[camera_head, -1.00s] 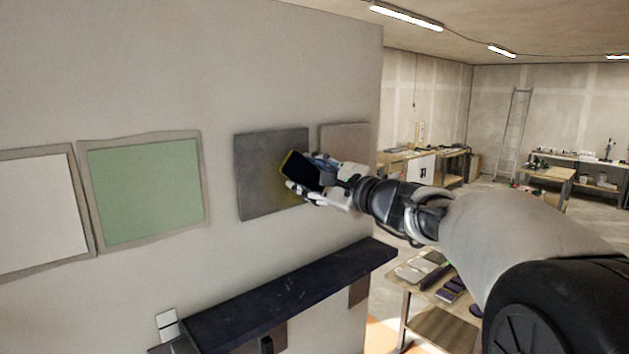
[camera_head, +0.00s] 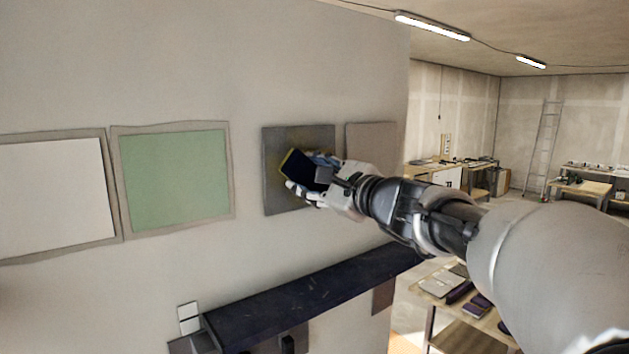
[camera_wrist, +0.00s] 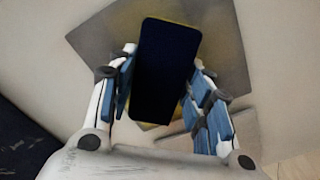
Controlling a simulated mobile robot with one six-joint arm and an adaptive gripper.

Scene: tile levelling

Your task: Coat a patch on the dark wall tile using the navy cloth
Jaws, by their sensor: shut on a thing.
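The navy cloth (camera_head: 300,171) is a dark flat pad with a yellowish edge. My gripper (camera_head: 318,178) is shut on it and holds it at the dark wall tile (camera_head: 272,186), over the tile's middle and right part. In the wrist view the cloth (camera_wrist: 165,75) stands between my gripper's two blue-padded fingers (camera_wrist: 163,95). The grey tile (camera_wrist: 110,45) shows behind it, with a faint yellowish tint around the cloth. The tile surface under the cloth is hidden, and I cannot tell whether the cloth touches it.
A green panel (camera_head: 175,175), a white panel (camera_head: 52,190) and a plain grey-brown tile (camera_head: 371,150) are on the same wall. A dark shelf (camera_head: 310,300) juts out below. A bench with dark pads (camera_head: 478,305) stands at the lower right.

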